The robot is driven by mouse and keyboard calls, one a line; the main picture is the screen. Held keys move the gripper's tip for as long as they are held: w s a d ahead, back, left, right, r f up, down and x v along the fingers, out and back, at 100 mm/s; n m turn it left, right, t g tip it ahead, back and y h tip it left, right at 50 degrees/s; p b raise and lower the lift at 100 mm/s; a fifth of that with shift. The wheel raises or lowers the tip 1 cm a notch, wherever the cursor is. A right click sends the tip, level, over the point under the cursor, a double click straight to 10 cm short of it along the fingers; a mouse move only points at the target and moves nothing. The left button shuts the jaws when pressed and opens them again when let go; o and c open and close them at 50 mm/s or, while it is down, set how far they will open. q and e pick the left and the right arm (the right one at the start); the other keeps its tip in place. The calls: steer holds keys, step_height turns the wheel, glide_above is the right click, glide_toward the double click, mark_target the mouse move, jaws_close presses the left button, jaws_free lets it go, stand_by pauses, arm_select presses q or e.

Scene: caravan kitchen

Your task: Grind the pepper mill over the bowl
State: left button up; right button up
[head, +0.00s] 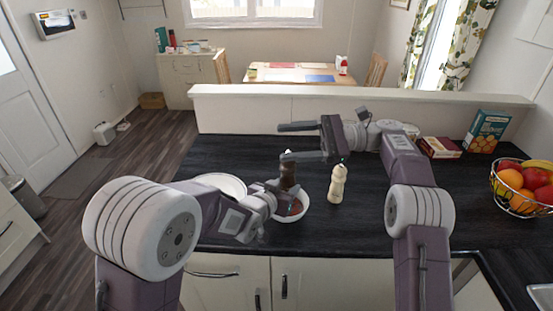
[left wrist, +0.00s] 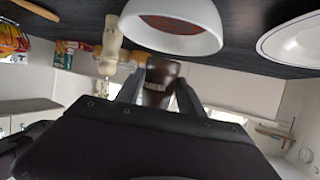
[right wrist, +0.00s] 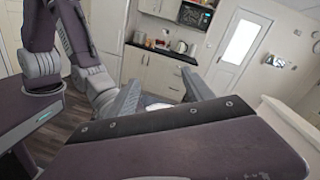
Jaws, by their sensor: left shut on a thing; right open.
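The dark brown pepper mill (head: 288,172) stands roughly upright above the white bowl (head: 304,209), which holds something reddish-brown. My left gripper (head: 283,188) is shut on the mill; in the left wrist view the mill (left wrist: 158,84) is between its fingers and the bowl (left wrist: 215,30) is close by. My right gripper (head: 284,142) is open, its fingers pointing left near the mill's top in the head view. Its lower finger overlaps the top there, and I cannot tell whether they touch. The right wrist view shows its fingers (right wrist: 160,92) apart, with no mill visible between them.
A cream mill (head: 337,184) stands right of the bowl. A white dish (head: 222,182) lies to the left, partly behind my left arm. A fruit basket (head: 521,203) and boxes (head: 486,131) are at the right. A low wall (head: 360,100) closes the counter's back.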

steer(key=w+d+f+m+t, duration=0.3)
steer(key=w+d+f, duration=0.1)
steer(key=d+f, duration=0.4)
steer(key=a, duration=1.2)
steer(key=shift+d, duration=0.1)
jaws_close()
steer(key=shift+w, duration=0.1)
